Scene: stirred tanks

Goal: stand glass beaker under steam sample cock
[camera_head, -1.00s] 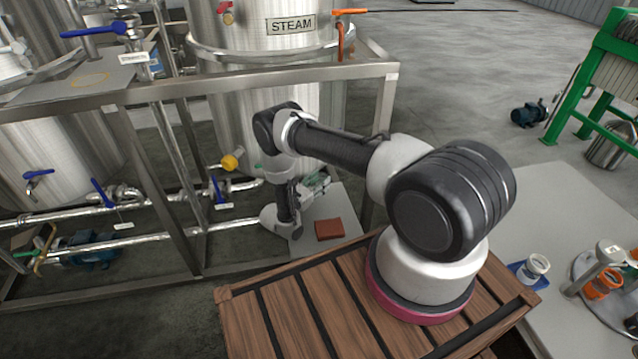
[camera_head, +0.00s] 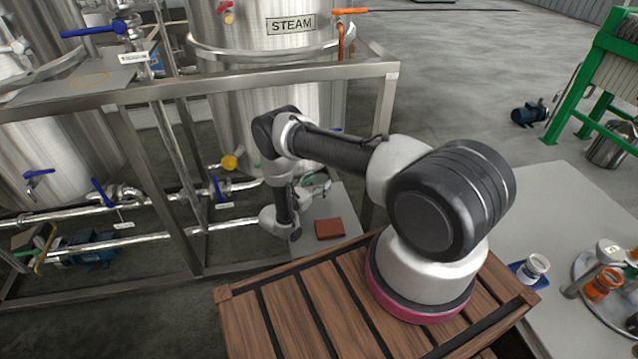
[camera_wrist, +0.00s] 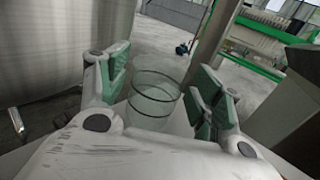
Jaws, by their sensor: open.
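The clear glass beaker (camera_wrist: 153,102) stands upright on a pale surface in the wrist view, between my gripper's green-padded fingers. My gripper (camera_wrist: 162,84) is open, with a finger on either side of the beaker; I cannot tell whether either touches it. In the head view my gripper (camera_head: 318,184) is small and partly hidden by my wrist, low beside the tank. The tank (camera_head: 270,110) bears a STEAM sign (camera_head: 291,25). A cock with an orange handle (camera_head: 350,11) and a copper spout (camera_head: 341,42) sits at its upper right. The beaker is not clear in the head view.
A steel frame (camera_head: 230,79) with a horizontal rail and posts stands before the tanks. A brown-red block (camera_head: 328,229) lies on a pale surface (camera_head: 347,207) near my gripper. Pipes with blue-handled valves (camera_head: 219,190) run low at left. A grey table (camera_head: 570,210) is at right.

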